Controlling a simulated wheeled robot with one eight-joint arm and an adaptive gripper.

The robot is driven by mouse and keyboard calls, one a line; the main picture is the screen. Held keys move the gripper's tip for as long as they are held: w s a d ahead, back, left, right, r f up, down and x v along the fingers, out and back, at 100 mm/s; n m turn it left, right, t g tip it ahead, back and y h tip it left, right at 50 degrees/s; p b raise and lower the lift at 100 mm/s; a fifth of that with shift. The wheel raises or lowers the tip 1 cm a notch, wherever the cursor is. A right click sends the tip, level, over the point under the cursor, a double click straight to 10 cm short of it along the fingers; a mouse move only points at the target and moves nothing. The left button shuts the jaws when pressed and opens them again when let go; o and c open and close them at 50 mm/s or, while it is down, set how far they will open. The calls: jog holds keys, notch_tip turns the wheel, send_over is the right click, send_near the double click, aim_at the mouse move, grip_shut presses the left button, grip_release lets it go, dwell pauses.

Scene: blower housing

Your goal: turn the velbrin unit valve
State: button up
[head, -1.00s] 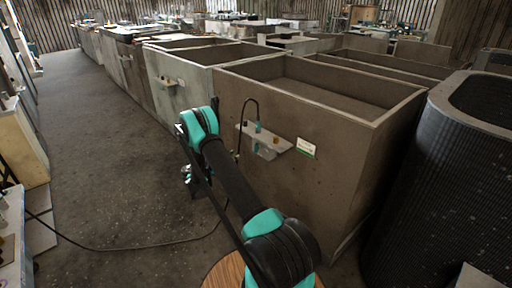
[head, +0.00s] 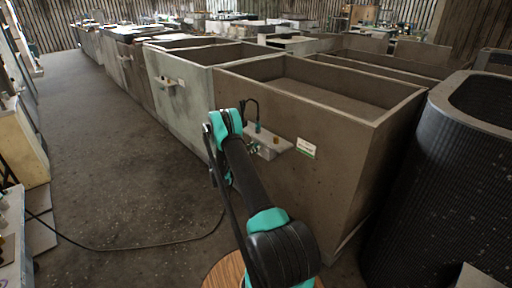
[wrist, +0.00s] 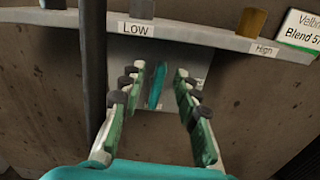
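The velbrin unit is a brown concrete bin (head: 330,185) with a small light shelf (head: 287,144) on its front wall. A green and white label (head: 306,149) there shows in part in the wrist view (wrist: 302,28), beginning "Velb". In the wrist view a thin teal valve handle (wrist: 156,86) stands upright on a pale plate below the shelf. A "LOW" tag (wrist: 136,30) is at left and a "High" tag (wrist: 264,50) at right. My gripper (wrist: 160,72) is open, its fingers on either side of the handle with gaps showing. In the head view my arm mostly hides the gripper.
A dark upright pipe (wrist: 92,70) stands close left of my gripper. A brown knob (wrist: 250,22) and a grey one (wrist: 142,8) sit on the shelf. A black ribbed tank (head: 440,190) is at right. Open floor (head: 130,170) lies left.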

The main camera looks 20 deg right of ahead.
jog(key=shift+x, duration=1.4)
grip_shut()
